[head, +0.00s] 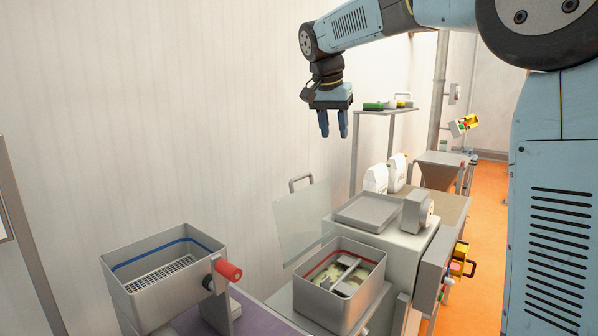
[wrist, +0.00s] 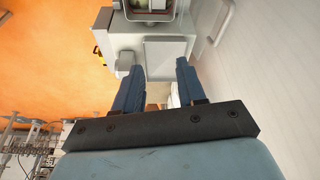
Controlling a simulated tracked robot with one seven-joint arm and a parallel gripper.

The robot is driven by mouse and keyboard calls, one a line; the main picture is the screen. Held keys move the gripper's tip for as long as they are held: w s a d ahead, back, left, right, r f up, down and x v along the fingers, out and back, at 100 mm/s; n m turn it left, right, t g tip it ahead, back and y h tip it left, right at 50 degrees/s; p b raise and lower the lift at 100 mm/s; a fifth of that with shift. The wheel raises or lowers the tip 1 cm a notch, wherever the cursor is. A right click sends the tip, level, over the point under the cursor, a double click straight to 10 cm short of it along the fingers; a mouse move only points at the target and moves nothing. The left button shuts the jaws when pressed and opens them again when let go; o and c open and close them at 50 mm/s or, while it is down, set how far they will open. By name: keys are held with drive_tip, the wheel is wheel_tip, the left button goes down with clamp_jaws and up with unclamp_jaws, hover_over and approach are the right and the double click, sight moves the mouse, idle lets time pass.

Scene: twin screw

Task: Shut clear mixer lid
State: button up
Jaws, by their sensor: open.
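The clear mixer lid (head: 303,222) stands raised and tilted at the back left of the mixer tub (head: 318,302), with a grey bar handle (head: 301,183) at its top. The tub is an open grey metal box with a red line inside and a mixing part (head: 345,274) over pale contents. My gripper (head: 333,125) points down, open and empty, high above the machine and apart from the lid. In the wrist view my open fingers (wrist: 160,66) have nothing between them; the tub (wrist: 150,17) is at the top edge and the lid handle (wrist: 222,22) at upper right.
A second grey bin (head: 160,292) with a blue line and a red-ended knob (head: 229,271) stands at left. A flat grey tray (head: 367,212) and white bags (head: 376,179) sit behind the tub. A wall runs along the back; orange floor (head: 482,215) is at right.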

drive_tip(key=w+a+f+m+h, duration=0.1)
drive_tip(key=w+a+f+m, duration=0.1)
drive_tip(key=w+a, duration=0.85)
drive_tip(key=x, duration=0.4)
drive_tip(key=a+x, duration=0.1)
drive_tip(key=x, duration=0.4)
drive_tip(key=s+x, duration=0.1)
drive_tip(key=x, duration=0.3)
drive_tip(key=shift+a+f, duration=0.15)
drive_tip(key=shift+f, duration=0.45)
drive_tip(key=shift+c, duration=0.3)
clamp_jaws()
